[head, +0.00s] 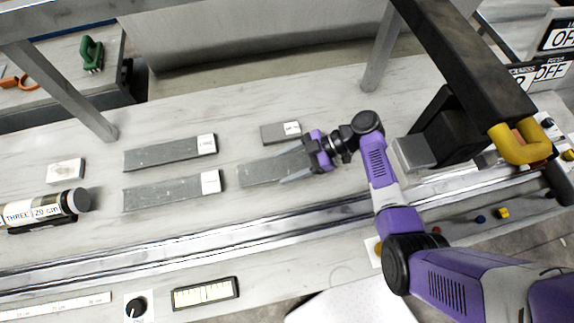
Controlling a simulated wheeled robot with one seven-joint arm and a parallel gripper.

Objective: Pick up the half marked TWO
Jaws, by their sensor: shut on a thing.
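My gripper (294,165) points left in the head view, and its jaws are closed on the right end of a grey core half (262,170). The gripper covers that end, so no marking on this half shows. I cannot tell whether it touches the bench. Two longer grey halves lie to its left, an upper one (165,153) and a lower one (165,192), each with a white label at its right end. A shorter grey piece (274,134) with a white label lies just above my gripper. The small labels are too blurred to read, so I cannot tell which is TWO.
A tube (38,210) labelled THREE 20 cm lies at the left, below a small pale block (66,171). A metal rail (200,247) crosses the bench in front. A black machine with a yellow part (520,143) stands at the right. Upright posts (66,85) rise behind.

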